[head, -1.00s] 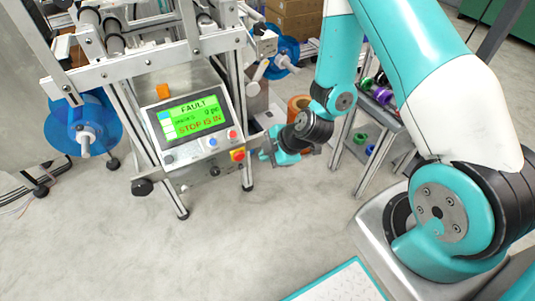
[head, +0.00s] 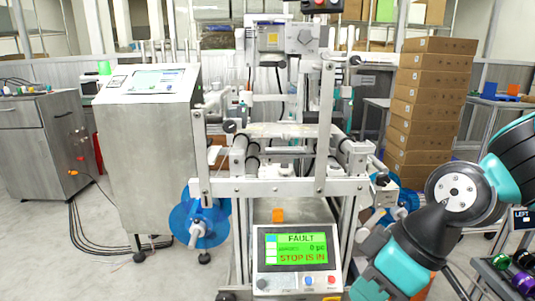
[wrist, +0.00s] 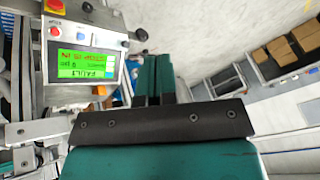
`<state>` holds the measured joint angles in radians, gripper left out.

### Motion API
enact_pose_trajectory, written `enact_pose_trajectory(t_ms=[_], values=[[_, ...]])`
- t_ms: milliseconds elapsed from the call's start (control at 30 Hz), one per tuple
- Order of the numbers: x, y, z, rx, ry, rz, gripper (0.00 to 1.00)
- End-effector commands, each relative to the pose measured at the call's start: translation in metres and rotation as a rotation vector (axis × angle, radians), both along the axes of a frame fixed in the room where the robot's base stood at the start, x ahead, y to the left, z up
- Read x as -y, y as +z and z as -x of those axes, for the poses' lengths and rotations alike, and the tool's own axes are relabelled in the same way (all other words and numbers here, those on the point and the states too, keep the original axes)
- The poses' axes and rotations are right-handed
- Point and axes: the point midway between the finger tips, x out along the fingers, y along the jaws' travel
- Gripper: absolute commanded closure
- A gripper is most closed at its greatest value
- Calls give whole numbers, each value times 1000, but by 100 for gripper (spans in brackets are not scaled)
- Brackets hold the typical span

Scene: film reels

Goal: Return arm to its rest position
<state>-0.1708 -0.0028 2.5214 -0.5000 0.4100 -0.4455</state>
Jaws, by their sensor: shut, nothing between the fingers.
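My gripper (wrist: 153,80) shows in the wrist view with its two dark teal fingers together and nothing between them. It is beside the machine's control panel (wrist: 85,60), which appears upside down there. In the head view the same control panel (head: 294,256) has a green screen reading "FAULT" and "STOP IS IN". My arm (head: 440,235) is bent at the lower right of the head view, just right of the panel. The fingertips are not clearly visible in that view. The red stop button (wrist: 55,6) sits on a yellow base in the wrist view.
The machine frame (head: 280,187) fills the middle, with a blue reel (head: 192,222) at its left. A grey cabinet (head: 150,160) stands to the left. Stacked cardboard boxes (head: 430,105) stand behind my arm. Coloured spools (head: 524,283) lie on a rack at the lower right.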

Motion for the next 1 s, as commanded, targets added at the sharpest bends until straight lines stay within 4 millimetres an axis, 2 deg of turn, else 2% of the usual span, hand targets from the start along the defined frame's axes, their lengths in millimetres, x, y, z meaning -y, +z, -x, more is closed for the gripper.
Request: enact_pose_trajectory(t_ms=[100, 300, 400, 667, 900, 1000], values=[[2, 24, 30, -66, -74, 34, 100], [12, 50, 75, -162, -212, 101, 100], [13, 81, 74, -174, -218, 105, 100], [12, 147, 74, -173, -217, 104, 100], [12, 231, 73, -173, -217, 103, 100], [12, 254, 73, -173, -217, 103, 100]])
